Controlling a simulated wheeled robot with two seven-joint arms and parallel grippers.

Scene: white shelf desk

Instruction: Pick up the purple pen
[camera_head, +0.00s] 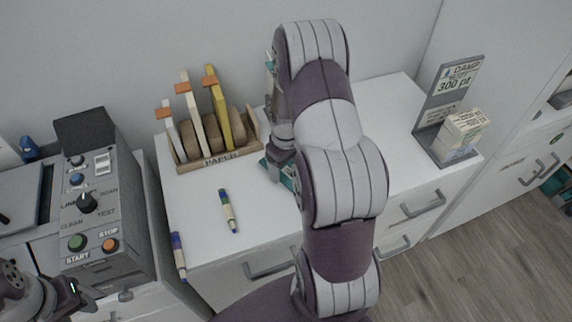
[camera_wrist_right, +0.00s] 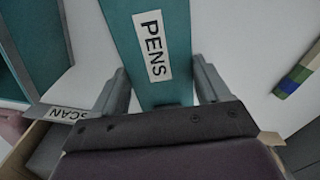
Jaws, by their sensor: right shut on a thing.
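A pen with a blue-purple end (camera_head: 178,255) lies at the white desk's front left edge; I take it for the purple pen. A second pen (camera_head: 229,211), blue, green and yellow, lies to its right and shows in the right wrist view (camera_wrist_right: 297,78). My right gripper (camera_head: 280,168) is right of both pens, partly hidden by its own arm. In the right wrist view its fingers (camera_wrist_right: 162,82) are on either side of a teal holder labelled PENS (camera_wrist_right: 138,30), shut on it. My left gripper (camera_head: 82,297) is at the lower left; its opening is unclear.
A wooden PAPER rack (camera_head: 212,160) stands at the back of the desk. A grey control box (camera_head: 95,210) stands left of the desk. A DAMP sign stand (camera_head: 435,120) with a stack of small boxes is at right. The desk between pens and rack is clear.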

